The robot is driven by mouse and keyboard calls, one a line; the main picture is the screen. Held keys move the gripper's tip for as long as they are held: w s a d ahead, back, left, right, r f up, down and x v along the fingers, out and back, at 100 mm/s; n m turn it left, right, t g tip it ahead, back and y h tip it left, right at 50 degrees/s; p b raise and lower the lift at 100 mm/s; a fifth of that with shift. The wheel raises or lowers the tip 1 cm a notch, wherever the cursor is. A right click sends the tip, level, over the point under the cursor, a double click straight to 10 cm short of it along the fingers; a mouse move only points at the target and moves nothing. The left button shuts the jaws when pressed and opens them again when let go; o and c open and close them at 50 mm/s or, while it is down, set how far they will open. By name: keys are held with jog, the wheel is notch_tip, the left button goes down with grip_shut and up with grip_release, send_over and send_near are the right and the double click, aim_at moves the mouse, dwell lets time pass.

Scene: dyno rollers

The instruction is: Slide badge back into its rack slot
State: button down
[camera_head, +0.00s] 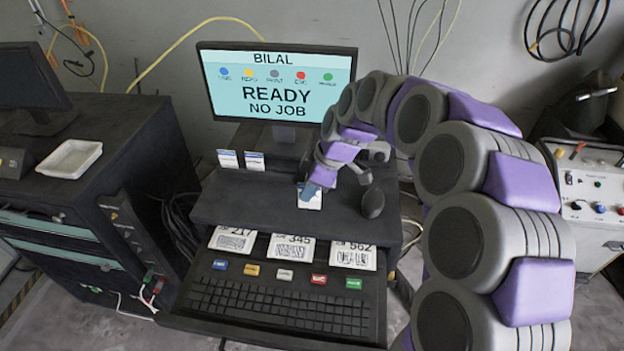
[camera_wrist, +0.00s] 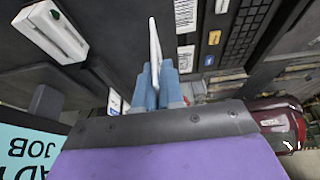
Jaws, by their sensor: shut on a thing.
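My gripper (camera_head: 311,186) is shut on a white badge (camera_head: 309,201) over the dark upper shelf of the console, below and right of the screen. In the wrist view, the badge (camera_wrist: 155,45) shows as a thin, nearly edge-on card between the blue fingers (camera_wrist: 155,80). Two other badges, a left one (camera_head: 228,159) and a right one (camera_head: 254,161), stand upright at the back left of the shelf. The rack slots are too small to make out. I cannot tell whether the held badge touches the shelf.
The console shelf (camera_head: 245,197) is clear at its left. A dark rounded object (camera_head: 372,203) is right of the gripper. Numbered cards (camera_head: 291,249) lie below, above colored buttons and a keyboard (camera_head: 275,305). The monitor (camera_head: 278,85) stands behind, reading "READY NO JOB".

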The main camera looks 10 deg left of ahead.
notch_tip(320, 180, up, 6)
jog(key=s+p, duration=0.1)
dwell(1.0)
